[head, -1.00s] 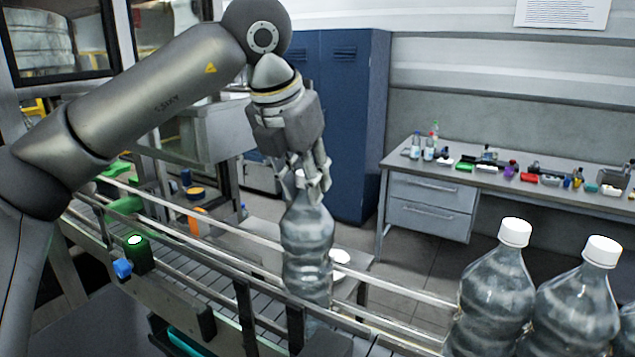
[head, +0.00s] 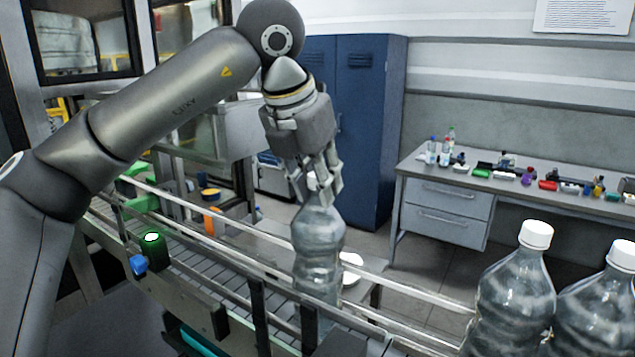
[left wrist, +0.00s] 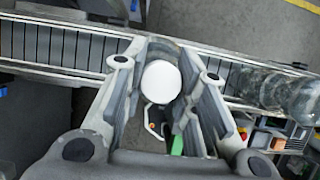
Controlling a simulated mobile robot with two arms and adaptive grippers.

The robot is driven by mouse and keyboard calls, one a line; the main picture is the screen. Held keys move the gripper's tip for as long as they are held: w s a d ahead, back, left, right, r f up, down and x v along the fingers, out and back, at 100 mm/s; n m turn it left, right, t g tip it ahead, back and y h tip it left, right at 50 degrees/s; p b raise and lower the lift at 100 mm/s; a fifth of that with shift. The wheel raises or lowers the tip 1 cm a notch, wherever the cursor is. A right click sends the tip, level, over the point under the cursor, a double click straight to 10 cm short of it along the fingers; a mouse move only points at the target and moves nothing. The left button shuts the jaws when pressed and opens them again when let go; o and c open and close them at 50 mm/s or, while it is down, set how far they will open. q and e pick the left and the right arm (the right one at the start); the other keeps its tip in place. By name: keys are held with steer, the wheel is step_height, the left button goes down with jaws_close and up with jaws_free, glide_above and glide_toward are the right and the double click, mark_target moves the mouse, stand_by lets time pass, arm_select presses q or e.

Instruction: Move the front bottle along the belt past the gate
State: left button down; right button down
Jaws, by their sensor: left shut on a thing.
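The front bottle (head: 317,240) is clear plastic and stands upright on the belt (head: 190,252) between the rails. My left gripper (head: 318,185) is above it, shut on its neck. In the left wrist view, the bottle's white cap (left wrist: 161,82) sits between the two fingers (left wrist: 160,95). The fingers partly hide the cap in the head view. I cannot tell for sure which part is the gate; green pieces (head: 142,203) stick out at the rails to the left of the bottle. My right gripper is not in view.
More capped bottles (head: 512,295) stand at the lower right. A dark green post with a lit top (head: 153,250) and a blue knob (head: 138,265) sit on the near rail. The belt between bottle and green pieces looks clear. A desk (head: 440,190) with small items stands behind.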

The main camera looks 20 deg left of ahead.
arm_select(q)
steer(key=c, duration=1.1)
jaws_free()
steer(key=shift+d, duration=0.1)
steer(key=shift+f, duration=0.1)
